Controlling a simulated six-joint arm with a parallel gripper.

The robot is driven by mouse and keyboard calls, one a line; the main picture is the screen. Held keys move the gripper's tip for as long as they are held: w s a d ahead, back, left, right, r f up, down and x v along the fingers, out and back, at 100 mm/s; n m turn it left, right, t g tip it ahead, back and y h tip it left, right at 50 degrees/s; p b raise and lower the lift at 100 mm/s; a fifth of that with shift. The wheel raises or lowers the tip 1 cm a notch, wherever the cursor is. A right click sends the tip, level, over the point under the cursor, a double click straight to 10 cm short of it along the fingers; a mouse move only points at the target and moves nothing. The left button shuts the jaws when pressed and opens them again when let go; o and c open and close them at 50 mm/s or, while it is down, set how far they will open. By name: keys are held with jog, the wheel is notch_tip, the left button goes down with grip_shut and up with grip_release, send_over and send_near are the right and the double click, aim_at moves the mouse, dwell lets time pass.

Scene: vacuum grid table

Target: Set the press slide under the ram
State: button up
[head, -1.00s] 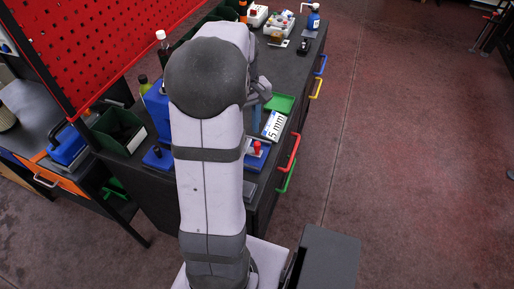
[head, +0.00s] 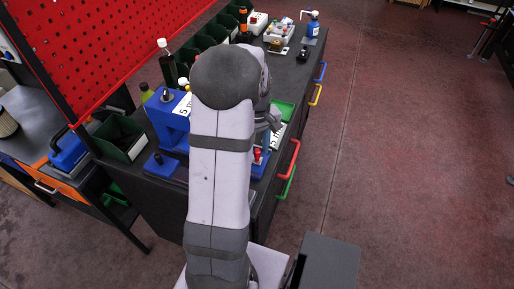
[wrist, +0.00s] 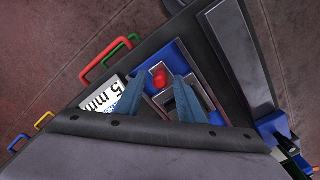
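A red knob (wrist: 158,77) stands on the metal press slide, which lies on a blue base (wrist: 171,56) in the wrist view. It also shows in the head view as a small red knob (head: 257,155) on a blue base, just right of my arm. My gripper (wrist: 161,80) is open, its two blue fingers apart on either side of the knob. I cannot tell whether either finger touches it. A blue press body (head: 165,122) stands left of my arm. My arm hides the space between it and the knob, so the ram is not clearly visible.
A white "5 mm" card (wrist: 101,97) lies beside the base. Green bins (head: 121,137) line the table's left side, with bottles behind. Red and green drawer handles (head: 289,158) stick out at the right edge. Open floor lies to the right.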

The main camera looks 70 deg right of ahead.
jog(key=shift+f, duration=0.4)
jog(key=shift+c, duration=0.3)
grip_shut()
jog(key=w+p, duration=0.1)
jog(key=w, duration=0.8)
jog(key=shift+w, duration=0.35)
jog(key=shift+o, duration=0.3)
grip_release()
jog(key=shift+r, duration=0.1)
